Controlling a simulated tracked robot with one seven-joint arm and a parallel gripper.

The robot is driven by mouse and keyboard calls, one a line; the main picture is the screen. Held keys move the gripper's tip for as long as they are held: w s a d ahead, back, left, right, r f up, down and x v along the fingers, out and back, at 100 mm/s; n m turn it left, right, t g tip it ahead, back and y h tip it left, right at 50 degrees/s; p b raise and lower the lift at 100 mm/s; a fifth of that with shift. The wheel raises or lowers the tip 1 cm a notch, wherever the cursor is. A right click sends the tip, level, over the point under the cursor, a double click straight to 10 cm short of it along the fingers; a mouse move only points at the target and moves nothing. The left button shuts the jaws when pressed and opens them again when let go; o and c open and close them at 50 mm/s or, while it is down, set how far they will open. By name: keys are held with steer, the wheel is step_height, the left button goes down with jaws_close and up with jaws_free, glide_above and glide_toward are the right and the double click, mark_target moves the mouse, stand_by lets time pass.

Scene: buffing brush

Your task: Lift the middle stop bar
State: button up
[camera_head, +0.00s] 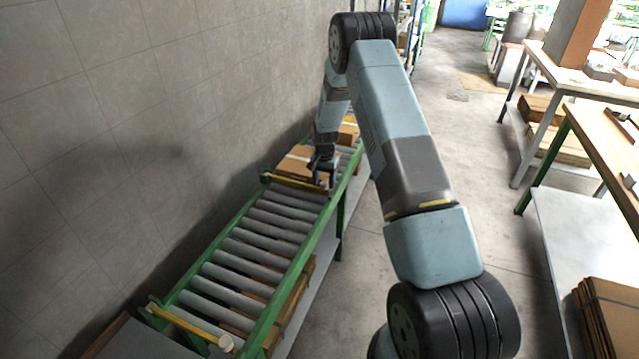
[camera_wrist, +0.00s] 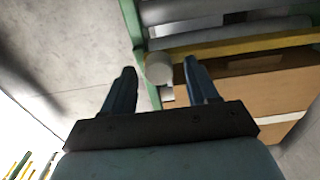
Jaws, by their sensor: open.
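The middle stop bar (camera_head: 297,185) is a yellow bar lying across the green-framed roller conveyor, just in front of a cardboard box. In the wrist view, the yellow bar (camera_wrist: 240,44) runs to the right from a pale round knob (camera_wrist: 158,68) at its end. My gripper (camera_head: 322,182) is at the bar's right end in the head view. In the wrist view, my gripper (camera_wrist: 161,80) is open, with the knob between its fingertips. I cannot tell whether either finger touches it. My gripper hides the knob in the head view.
The cardboard box (camera_head: 298,158) sits on the rollers behind the bar. A nearer yellow stop bar (camera_head: 188,327) with a pale knob crosses the conveyor's near end. A tiled wall (camera_head: 130,130) runs along the left. The floor (camera_head: 470,150) to the right is clear up to workbenches.

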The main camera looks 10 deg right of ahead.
steer(key=shift+f, duration=0.15)
jaws_close()
stand_by(0.5)
